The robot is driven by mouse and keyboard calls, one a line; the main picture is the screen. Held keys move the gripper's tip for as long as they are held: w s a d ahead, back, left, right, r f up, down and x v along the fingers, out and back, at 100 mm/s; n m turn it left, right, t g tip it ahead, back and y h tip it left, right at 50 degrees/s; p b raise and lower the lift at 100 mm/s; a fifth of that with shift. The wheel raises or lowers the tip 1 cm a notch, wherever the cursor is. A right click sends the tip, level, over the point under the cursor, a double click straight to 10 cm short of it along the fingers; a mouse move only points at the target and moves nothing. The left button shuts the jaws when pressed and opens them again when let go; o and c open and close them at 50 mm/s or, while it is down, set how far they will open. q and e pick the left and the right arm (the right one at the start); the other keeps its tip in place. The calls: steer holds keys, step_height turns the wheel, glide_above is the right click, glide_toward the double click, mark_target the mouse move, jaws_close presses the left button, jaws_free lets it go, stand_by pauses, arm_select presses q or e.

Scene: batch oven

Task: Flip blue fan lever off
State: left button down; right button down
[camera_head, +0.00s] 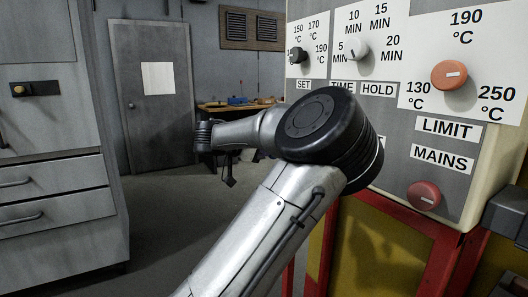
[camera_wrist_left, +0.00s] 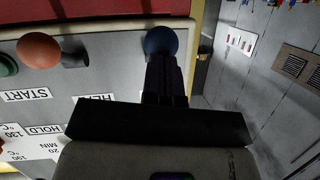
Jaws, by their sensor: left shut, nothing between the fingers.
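The blue fan lever shows its round blue knob (camera_wrist_left: 160,41) at the top middle of the left wrist view, near the edge of the oven's panel. My left gripper (camera_wrist_left: 164,62) is shut and empty. Its dark fingertips overlap the lower part of the knob in that view. I cannot tell whether they touch it. The lever's shaft is hidden behind the fingers. In the head view my left arm covers the middle, and the blue lever is not visible there. My right gripper is in neither view.
The oven panel (camera_head: 393,108) carries a red mains knob (camera_head: 424,196), an orange limit knob (camera_head: 450,75) and smaller dials. An orange-red ball knob (camera_wrist_left: 40,50) and a green button (camera_wrist_left: 6,65) are left of the gripper. Grey cabinets (camera_head: 55,170) stand left; floor between is clear.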

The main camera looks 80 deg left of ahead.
arm_select(q)
steer(key=shift+f, duration=0.1)
stand_by(0.4)
steer(key=shift+s, duration=0.1)
steer(key=v, duration=0.9)
steer(key=shift+s+d, duration=0.25)
steer(key=shift+s, duration=0.15)
steer(key=shift+f, duration=0.15)
